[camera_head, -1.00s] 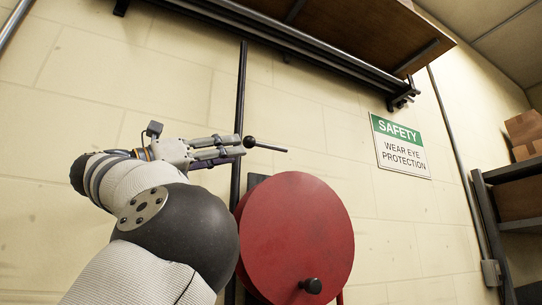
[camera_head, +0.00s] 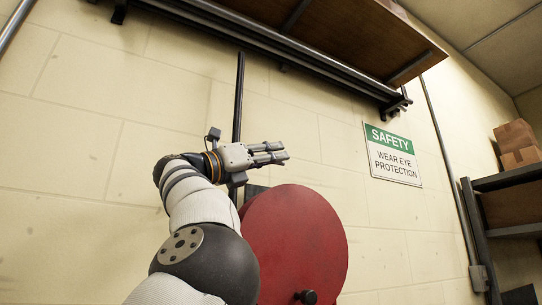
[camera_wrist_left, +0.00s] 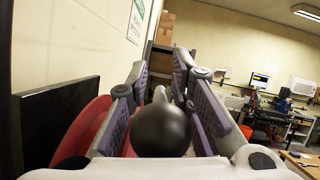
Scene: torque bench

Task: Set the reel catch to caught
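The red reel disc (camera_head: 295,240) stands against the wall, with a small black knob (camera_head: 306,297) low on its face. In the left wrist view it shows as a red edge (camera_wrist_left: 88,130) at left. A lever with a black ball end (camera_wrist_left: 160,130), which looks like the reel catch, lies between my left fingers, its thin rod pointing away from the palm. My left gripper (camera_head: 284,153) is above the disc, its fingers apart on both sides of the ball. In the head view the fingers hide the ball and rod. My right gripper is out of view.
A dark vertical post (camera_head: 239,100) runs up the wall behind my left wrist. An overhead shelf (camera_head: 330,40) hangs above. A safety sign (camera_head: 393,155) and a rack with boxes (camera_head: 515,205) are at right. The wall between gripper and sign is clear.

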